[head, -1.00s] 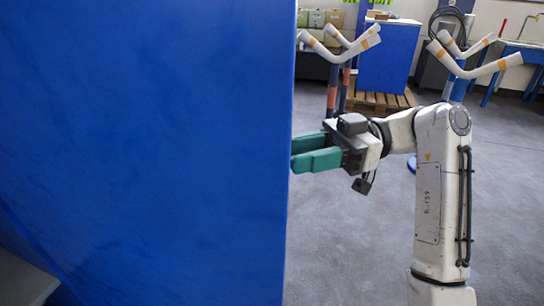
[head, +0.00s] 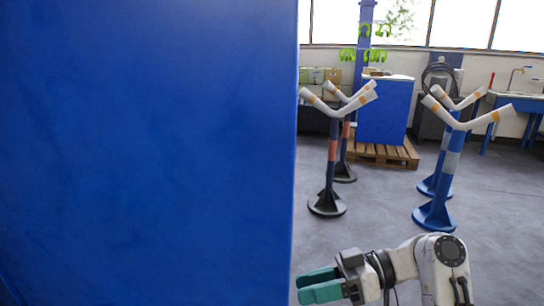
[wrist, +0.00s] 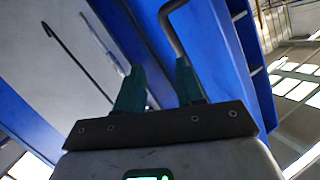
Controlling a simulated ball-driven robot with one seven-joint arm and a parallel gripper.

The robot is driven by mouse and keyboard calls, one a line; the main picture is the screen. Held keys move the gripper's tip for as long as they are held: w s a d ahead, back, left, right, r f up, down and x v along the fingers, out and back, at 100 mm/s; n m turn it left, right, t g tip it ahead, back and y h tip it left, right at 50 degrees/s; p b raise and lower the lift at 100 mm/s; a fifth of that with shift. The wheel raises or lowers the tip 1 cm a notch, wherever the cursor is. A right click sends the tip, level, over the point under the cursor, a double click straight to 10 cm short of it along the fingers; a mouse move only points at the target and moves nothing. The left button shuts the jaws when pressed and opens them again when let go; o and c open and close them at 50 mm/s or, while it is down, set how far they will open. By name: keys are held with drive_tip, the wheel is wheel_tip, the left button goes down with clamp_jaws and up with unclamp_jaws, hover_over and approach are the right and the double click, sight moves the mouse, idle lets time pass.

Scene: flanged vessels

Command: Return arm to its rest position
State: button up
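My gripper (head: 304,284) is low in the head view, just right of the edge of a large blue panel (head: 150,150). Its two teal fingers point left toward that edge. In the wrist view the fingers stand apart with a clear gap between them (wrist: 161,82), and nothing is held. My white arm bends down out of the bottom of the head view. I cannot tell how far the fingertips are from the panel. In the wrist view, blue structure and a bent grey rod (wrist: 170,28) lie beyond the fingers.
The blue panel hides the left half of the head view. Dark stands (head: 332,170) and blue stands (head: 447,180) with white Y-shaped tops stand behind my arm. A blue box (head: 384,112) rests on a wooden pallet (head: 385,154). Grey floor between them is clear.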

drive_tip(key=s+d+f+m+t+h, duration=0.1)
drive_tip(key=s+d+f+m+h, duration=0.15)
drive_tip(key=f, duration=0.55)
drive_tip(key=s+d+f+m+t+h, duration=0.15)
drive_tip(key=s+f+m, duration=0.25)
drive_tip(key=f, duration=0.4)
drive_tip(key=s+d+f+m+h, duration=0.3)
drive_tip(key=s+d+f, duration=0.15)
drive_tip(key=s, duration=0.25)
drive_tip(key=s+d+f+m+h, duration=0.2)
drive_tip(key=s+d+f+h, duration=0.15)
drive_tip(key=s+f, duration=0.25)
drive_tip(key=s+d+m+h, duration=0.3)
drive_tip(key=s+d+h, duration=0.3)
drive_tip(key=s, duration=0.6)
wheel_tip(320, 180, up, 15)
drive_tip(key=p, duration=1.5)
drive_tip(key=shift+w+d+r+g+y+p, duration=0.15)
drive_tip(key=shift+w+d+g+y+p, duration=0.05)
drive_tip(key=shift+d+g+y+p, duration=0.2)
